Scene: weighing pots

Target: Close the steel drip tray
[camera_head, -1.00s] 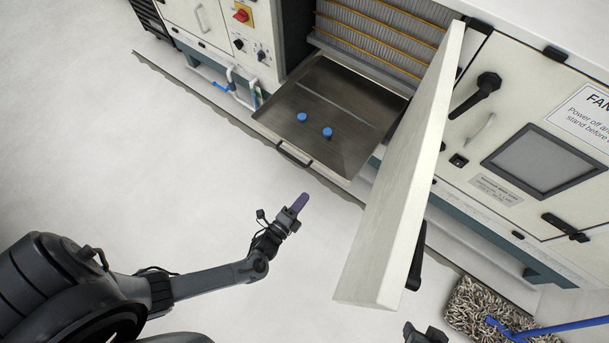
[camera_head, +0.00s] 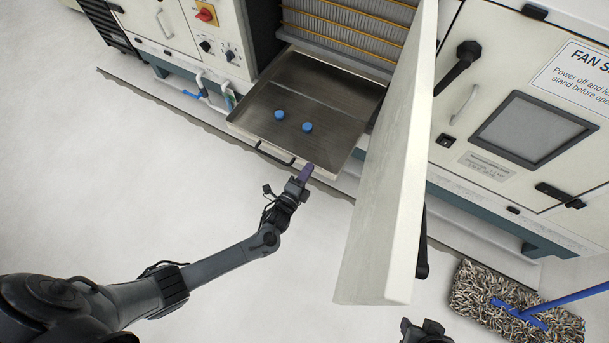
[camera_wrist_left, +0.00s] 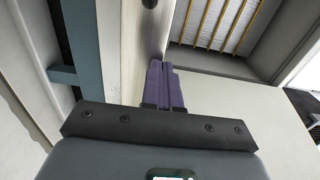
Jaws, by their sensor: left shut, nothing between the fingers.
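The steel drip tray (camera_head: 292,135) is pulled out from the bottom of the open machine bay in the head view. Two blue round pieces (camera_head: 279,114) (camera_head: 307,127) lie in it. A dark bar handle (camera_head: 274,153) is on its front edge. My left gripper (camera_head: 306,171) is shut and empty, its purple fingers at the tray's front edge, to the right of the handle. Whether they touch is unclear. The fingers also show pressed together in the left wrist view (camera_wrist_left: 163,84). A dark part of my right gripper (camera_head: 427,332) shows at the bottom edge; its fingers cannot be made out.
A thick cream door (camera_head: 388,170) stands open just right of the tray and juts toward me. Fins with yellow rods (camera_head: 345,32) lie behind the tray. A mop (camera_head: 515,305) with a blue handle is at lower right. The floor before the tray is clear.

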